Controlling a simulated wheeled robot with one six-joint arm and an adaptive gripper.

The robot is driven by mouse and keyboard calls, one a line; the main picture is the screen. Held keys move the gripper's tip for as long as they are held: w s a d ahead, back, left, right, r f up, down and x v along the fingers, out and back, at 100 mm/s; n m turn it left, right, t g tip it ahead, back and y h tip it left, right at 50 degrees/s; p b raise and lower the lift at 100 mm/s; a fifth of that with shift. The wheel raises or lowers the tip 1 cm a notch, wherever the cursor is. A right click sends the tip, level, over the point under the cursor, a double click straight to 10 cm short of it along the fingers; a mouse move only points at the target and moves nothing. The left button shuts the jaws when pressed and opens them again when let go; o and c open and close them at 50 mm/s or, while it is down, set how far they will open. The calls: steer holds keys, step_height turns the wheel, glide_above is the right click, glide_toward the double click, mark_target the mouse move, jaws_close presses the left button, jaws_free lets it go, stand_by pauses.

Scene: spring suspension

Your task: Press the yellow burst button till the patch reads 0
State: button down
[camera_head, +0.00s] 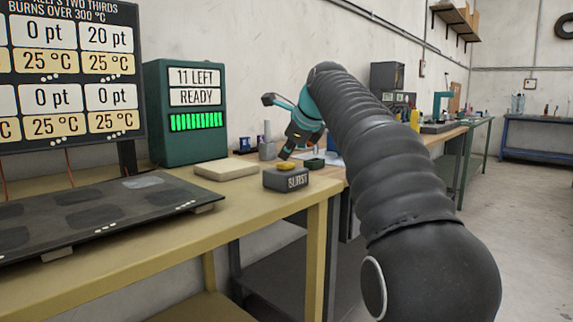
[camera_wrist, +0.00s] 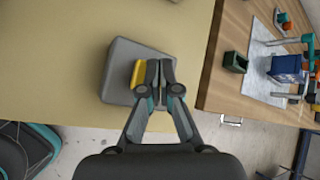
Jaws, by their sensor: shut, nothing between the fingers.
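The yellow burst button (camera_head: 288,166) sits on top of a grey box labelled BURST (camera_head: 286,180) near the front right corner of the yellow bench. My gripper (camera_head: 285,155) is shut and empty, its fingertips just above the button in the head view. In the wrist view, the closed fingers (camera_wrist: 160,68) cover the right part of the button (camera_wrist: 138,74), and I cannot tell whether they touch it. The green unit (camera_head: 190,112) reads 11 LEFT and READY above a lit green bar. The board (camera_head: 70,88) shows patch readings of 0 pt, 20 pt, 0 pt and 0 pt, each with 25 °C.
A dark panel with patches (camera_head: 100,212) lies on the left of the yellow bench (camera_head: 235,205). A wooden bench (camera_wrist: 225,85) with a dark green tray (camera_wrist: 236,62) adjoins on the right.

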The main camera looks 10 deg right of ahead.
mark_target(287, 164)
steer(key=shift+f+b, duration=0.3)
steer(key=shift+f, duration=0.25)
stand_by(0.7)
stand_by(0.3)
steer(key=shift+r+p, duration=0.95)
steer(key=shift+p, duration=0.25)
step_height(287, 164, up, 3)
steer(key=p, duration=0.3)
steer(key=shift+r+p, duration=0.35)
steer(key=shift+r, duration=0.65)
